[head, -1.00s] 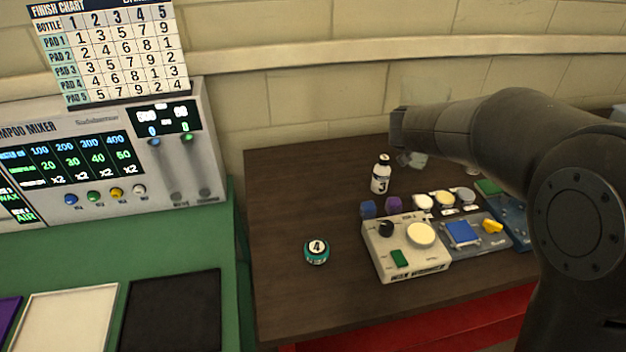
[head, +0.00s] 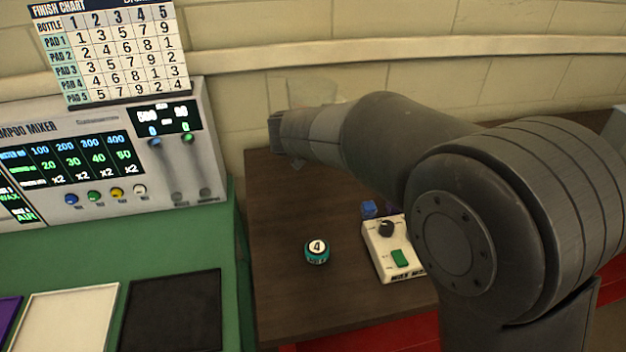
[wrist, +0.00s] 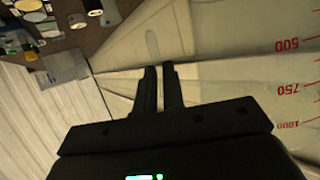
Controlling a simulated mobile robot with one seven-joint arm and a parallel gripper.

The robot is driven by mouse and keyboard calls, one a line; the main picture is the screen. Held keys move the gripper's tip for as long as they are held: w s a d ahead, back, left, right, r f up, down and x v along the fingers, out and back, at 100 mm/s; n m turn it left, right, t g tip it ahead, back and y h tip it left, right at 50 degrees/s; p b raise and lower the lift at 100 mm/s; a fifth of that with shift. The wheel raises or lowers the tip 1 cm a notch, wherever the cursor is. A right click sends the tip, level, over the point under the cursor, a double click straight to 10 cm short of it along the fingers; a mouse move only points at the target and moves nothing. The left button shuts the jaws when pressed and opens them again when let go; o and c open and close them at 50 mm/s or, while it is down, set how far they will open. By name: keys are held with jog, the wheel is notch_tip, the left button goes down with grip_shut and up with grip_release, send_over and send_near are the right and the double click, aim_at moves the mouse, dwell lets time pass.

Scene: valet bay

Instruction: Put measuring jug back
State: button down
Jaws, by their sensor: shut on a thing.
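The measuring jug (wrist: 235,80) is clear, with red marks 500, 750 and 1000, and fills the right of the wrist view. My gripper (wrist: 160,70) is shut on it, its two fingers close together at the jug's near side, seemingly on the handle. In the head view a faint clear shape (head: 312,92), likely the jug, shows against the wall above my arm's end. The fingers are not clear in the head view, and the jug's base cannot be made out.
A shampoo mixer (head: 100,150) stands left on a green counter (head: 60,240). My arm hides the table's right side.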

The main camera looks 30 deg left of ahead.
notch_tip(320, 180, down, 15)
jog(key=shift+w+d+r, duration=0.1)
jog(key=shift+r, duration=0.1)
dwell(0.6)
jog(key=c, duration=1.5)
grip_release()
jog(key=shift+f, duration=0.1)
jog(key=shift+c, duration=0.2)
jog(key=shift+r, duration=0.2)
jog(key=v, duration=1.2)
